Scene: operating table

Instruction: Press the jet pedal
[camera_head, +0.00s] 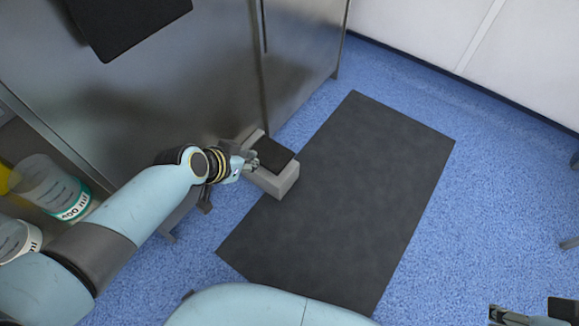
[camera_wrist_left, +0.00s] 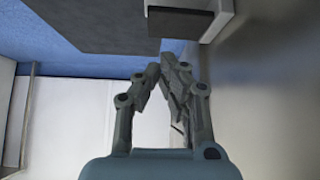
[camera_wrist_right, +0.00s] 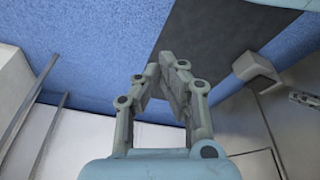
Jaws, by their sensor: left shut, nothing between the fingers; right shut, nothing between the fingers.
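The jet pedal is a light grey block (camera_head: 287,184) with a black top plate (camera_head: 271,153), on the floor against the steel cabinet. In the left wrist view the pedal (camera_wrist_left: 212,20) is at the top edge, beyond my fingers. My left gripper (camera_head: 252,161) is shut and empty at the pedal's left side. I cannot tell whether it touches the pedal. Its fingers (camera_wrist_left: 161,68) show closed in its wrist view. My right gripper (camera_wrist_right: 160,62) is shut and empty, far from the pedal (camera_wrist_right: 256,66). In the head view it is partly cut off at the lower right.
A dark mat (camera_head: 345,200) lies on the blue floor (camera_head: 440,240), beside the pedal. The steel cabinet (camera_head: 150,95) stands behind and left of the pedal. Labelled containers (camera_head: 50,190) stand on a shelf at left. The floor right of the mat is mostly free.

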